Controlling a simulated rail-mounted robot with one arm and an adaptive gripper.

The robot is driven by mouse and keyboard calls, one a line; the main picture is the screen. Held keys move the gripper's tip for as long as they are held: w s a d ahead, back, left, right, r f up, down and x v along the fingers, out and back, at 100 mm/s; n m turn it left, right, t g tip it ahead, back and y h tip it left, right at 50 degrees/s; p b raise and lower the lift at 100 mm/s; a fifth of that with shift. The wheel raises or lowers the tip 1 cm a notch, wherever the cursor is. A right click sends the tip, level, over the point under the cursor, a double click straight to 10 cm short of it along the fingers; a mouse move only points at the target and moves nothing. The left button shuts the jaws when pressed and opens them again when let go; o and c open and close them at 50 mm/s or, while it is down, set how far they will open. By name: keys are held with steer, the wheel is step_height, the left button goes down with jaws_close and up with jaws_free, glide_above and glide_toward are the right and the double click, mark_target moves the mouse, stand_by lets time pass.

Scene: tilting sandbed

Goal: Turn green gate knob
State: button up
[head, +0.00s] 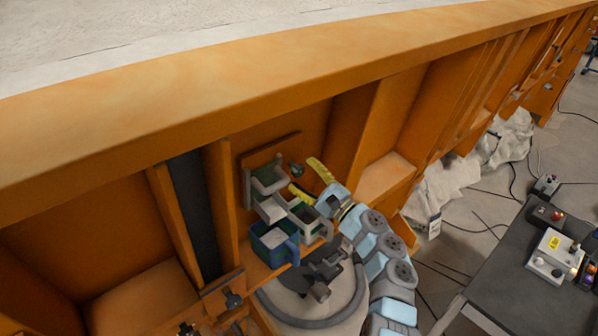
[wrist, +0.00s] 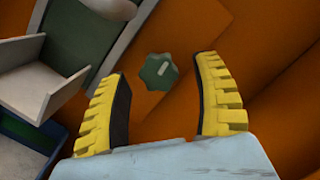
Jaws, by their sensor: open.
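The green gate knob (wrist: 159,71) is a small dark green lobed knob with a pale mark on its face. In the wrist view it lies between and beyond the two yellow padded fingers of my gripper (wrist: 165,95), which are apart and not touching it. In the head view the knob (head: 297,170) sits on the orange side of the sandbed, just left of my gripper (head: 309,180). My gripper is open and empty there.
Grey-white trays (head: 270,178) are fixed on a board left of the knob, with a blue bin (head: 272,243) below. An orange upright panel (head: 385,100) stands to the right. A dark table (head: 510,270) with control boxes is farther right.

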steer(key=v, duration=1)
steer(key=shift+s+d+f, duration=0.1)
steer(key=shift+d, duration=0.05)
